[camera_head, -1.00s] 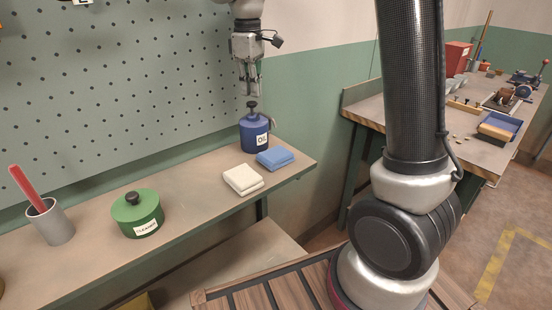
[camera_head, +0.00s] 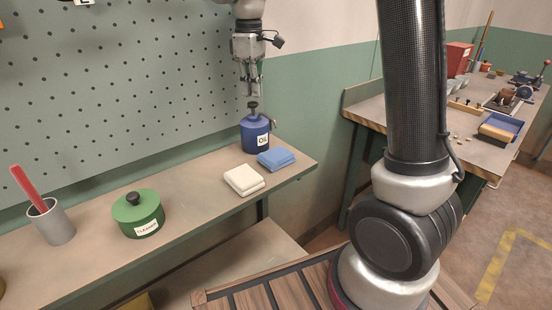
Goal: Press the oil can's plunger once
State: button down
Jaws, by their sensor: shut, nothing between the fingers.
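The blue oil can (camera_head: 254,134), with a white OIL label, stands upright on the shelf near its right end. Its black plunger knob (camera_head: 253,106) sticks up from the top. My gripper (camera_head: 253,94) points down just above the knob, shut and empty. Its fingertips are very close to the knob; I cannot tell whether they touch it.
A white cloth (camera_head: 243,180) and a blue cloth (camera_head: 276,159) lie folded in front of the can. A green CLEANER tin (camera_head: 138,213) and a grey cup (camera_head: 50,224) stand further left on the shelf. A pegboard (camera_head: 120,90) rises behind. A workbench (camera_head: 400,118) is at the right.

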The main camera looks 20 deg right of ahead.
aim_at(253, 103)
jog(key=shift+f, duration=1.7)
jog(key=shift+r, duration=1.7)
notch_tip(253, 103, up, 6)
